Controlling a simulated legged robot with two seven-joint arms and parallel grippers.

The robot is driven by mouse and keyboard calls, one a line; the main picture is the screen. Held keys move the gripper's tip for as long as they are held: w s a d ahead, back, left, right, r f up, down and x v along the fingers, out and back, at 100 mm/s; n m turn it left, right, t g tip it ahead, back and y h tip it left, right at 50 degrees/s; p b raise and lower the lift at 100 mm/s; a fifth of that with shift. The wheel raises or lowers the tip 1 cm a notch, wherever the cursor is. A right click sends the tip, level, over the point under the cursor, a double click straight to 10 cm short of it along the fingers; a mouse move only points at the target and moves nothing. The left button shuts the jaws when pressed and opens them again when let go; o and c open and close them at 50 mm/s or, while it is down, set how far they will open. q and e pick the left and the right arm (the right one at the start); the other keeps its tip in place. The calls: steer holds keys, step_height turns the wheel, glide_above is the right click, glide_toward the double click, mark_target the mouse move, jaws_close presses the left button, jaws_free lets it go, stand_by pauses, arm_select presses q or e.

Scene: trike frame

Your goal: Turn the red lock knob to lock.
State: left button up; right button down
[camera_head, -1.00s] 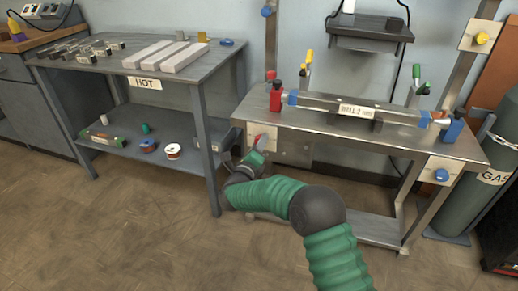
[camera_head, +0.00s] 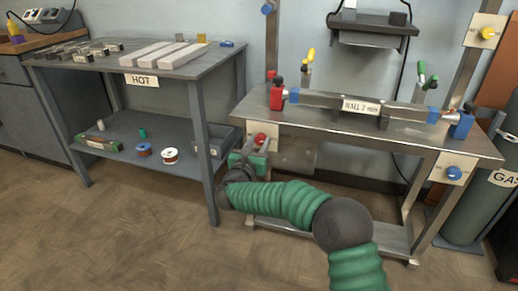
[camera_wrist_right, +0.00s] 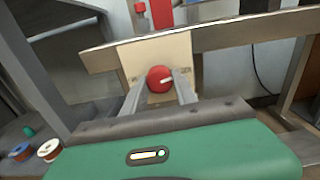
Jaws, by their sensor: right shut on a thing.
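The red lock knob (camera_head: 260,140) is on a pale plate at the left front of the steel bench. In the right wrist view the red knob (camera_wrist_right: 159,79) is round, with a short white mark pointing right. My right gripper (camera_head: 257,146) reaches it from the front, and its two fingers (camera_wrist_right: 158,84) stand on either side of the knob, shut on it. The pale plate (camera_wrist_right: 171,50) shows behind the knob. My left gripper is not in view.
The steel bench (camera_head: 370,142) carries a tube between red and blue clamps, with a label (camera_head: 361,106). A blue knob (camera_head: 453,173) is on the bench's right plate. A grey table marked HOT (camera_head: 142,80) stands close on the left, with spools below.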

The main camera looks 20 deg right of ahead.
steer(key=shift+f+m, duration=0.35)
steer(key=shift+m, duration=0.85)
steer(key=shift+a, duration=0.1)
steer(key=c, duration=1.2)
jaws_free()
steer(key=shift+o, duration=1.2)
steer(key=shift+w, duration=0.1)
steer(key=shift+r, duration=0.2)
steer(key=p+v, duration=0.7)
steer(key=v, duration=0.9)
steer(key=shift+s+a+p, duration=0.2)
steer(key=shift+s+p, duration=0.15)
steer(key=shift+p, duration=0.05)
